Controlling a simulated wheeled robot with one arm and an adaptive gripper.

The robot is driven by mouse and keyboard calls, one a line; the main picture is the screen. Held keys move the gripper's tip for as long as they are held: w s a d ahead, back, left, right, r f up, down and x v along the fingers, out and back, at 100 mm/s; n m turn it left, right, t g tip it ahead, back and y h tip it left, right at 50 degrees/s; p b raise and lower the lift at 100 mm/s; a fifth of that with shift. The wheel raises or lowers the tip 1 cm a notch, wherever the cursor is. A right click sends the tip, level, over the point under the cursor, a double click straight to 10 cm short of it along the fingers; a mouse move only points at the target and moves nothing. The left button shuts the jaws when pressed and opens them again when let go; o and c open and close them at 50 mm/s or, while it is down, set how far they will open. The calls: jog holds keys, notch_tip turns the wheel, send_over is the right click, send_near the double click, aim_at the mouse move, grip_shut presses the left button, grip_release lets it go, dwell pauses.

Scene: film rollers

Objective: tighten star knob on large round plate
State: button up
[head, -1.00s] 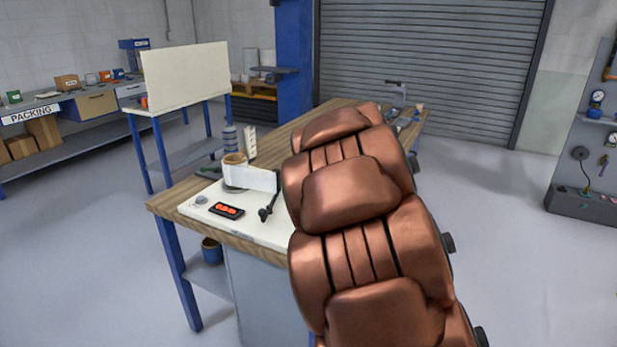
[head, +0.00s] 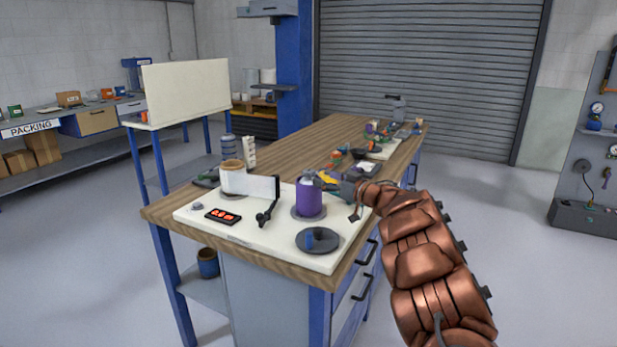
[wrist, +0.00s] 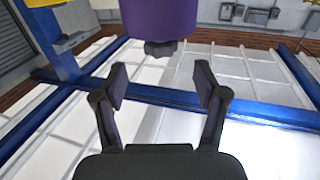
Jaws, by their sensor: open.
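A purple cylinder (head: 310,201) stands upright on a grey round plate (head: 296,215) on the white board. A small grey knob (head: 309,175) sits on its top. A dark round plate (head: 330,245) with a blue upright piece (head: 311,238) lies nearer the board's front corner. My gripper (head: 328,182) is just right of the cylinder's top. In the wrist view, my gripper (wrist: 161,85) is open and empty. The purple cylinder (wrist: 160,18) and its dark knob (wrist: 160,48) appear beyond the fingertips, knob downward in that picture. I cannot tell which plate is larger.
The white board (head: 262,240) lies on a wooden bench (head: 160,215). A tan roll (head: 232,178) with a white sheet, a black crank (head: 267,207) and an orange-lit display (head: 222,216) stand left of the cylinder. Several small parts clutter the bench's far side.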

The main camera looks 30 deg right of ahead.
aim_at(314, 174)
jog(key=shift+p+x, duration=0.4)
jog(key=shift+x, duration=3.45)
jog(key=shift+a, duration=0.1)
jog(key=c, duration=1.2)
jog(key=shift+o, duration=0.2)
